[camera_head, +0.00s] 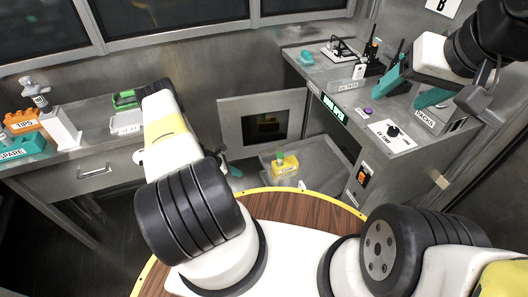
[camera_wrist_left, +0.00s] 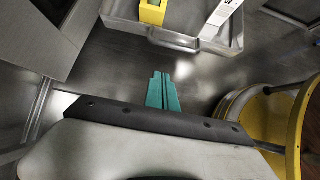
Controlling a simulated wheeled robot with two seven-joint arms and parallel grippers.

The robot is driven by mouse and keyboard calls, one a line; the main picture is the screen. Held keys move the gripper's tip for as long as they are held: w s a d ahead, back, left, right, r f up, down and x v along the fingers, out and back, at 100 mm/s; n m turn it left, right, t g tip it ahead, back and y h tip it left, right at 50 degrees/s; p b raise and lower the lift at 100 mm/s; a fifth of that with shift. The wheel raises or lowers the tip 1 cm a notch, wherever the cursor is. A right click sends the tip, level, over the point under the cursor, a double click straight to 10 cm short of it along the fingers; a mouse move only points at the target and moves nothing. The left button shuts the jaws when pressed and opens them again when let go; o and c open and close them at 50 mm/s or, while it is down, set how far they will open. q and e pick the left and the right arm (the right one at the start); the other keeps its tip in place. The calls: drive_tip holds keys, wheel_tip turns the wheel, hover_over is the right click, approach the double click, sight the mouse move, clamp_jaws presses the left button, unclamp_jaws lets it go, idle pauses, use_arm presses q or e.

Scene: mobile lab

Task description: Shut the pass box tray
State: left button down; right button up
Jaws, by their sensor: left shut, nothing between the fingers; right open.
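The pass box tray (camera_head: 325,163) is a grey shallow tray standing out low, beside the right-hand bench. It carries a yellow container (camera_head: 285,166) with a green top and a small white item (camera_head: 302,185). In the left wrist view the tray (camera_wrist_left: 178,41) lies across the top, with the yellow container (camera_wrist_left: 153,12) and white item (camera_wrist_left: 220,16) on it. My left gripper (camera_wrist_left: 163,77) is shut and empty, its teal tips just short of the tray edge. In the head view my left gripper (camera_head: 233,170) is mostly hidden behind my arm. My right gripper (camera_head: 412,85) is open above the right bench.
A grey door with a dark window (camera_head: 262,121) stands open behind the tray. The right bench (camera_head: 355,100) holds instruments and a labelled panel. The left bench (camera_head: 98,140) holds orange and teal racks and a dispenser. My round wooden top with yellow rim fills the front.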

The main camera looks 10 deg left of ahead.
use_arm(q)
drive_tip(key=w+d+r+x, duration=0.1)
drive_tip(key=x, duration=1)
drive_tip(key=shift+d+r, duration=0.35)
drive_tip(key=shift+d, duration=0.05)
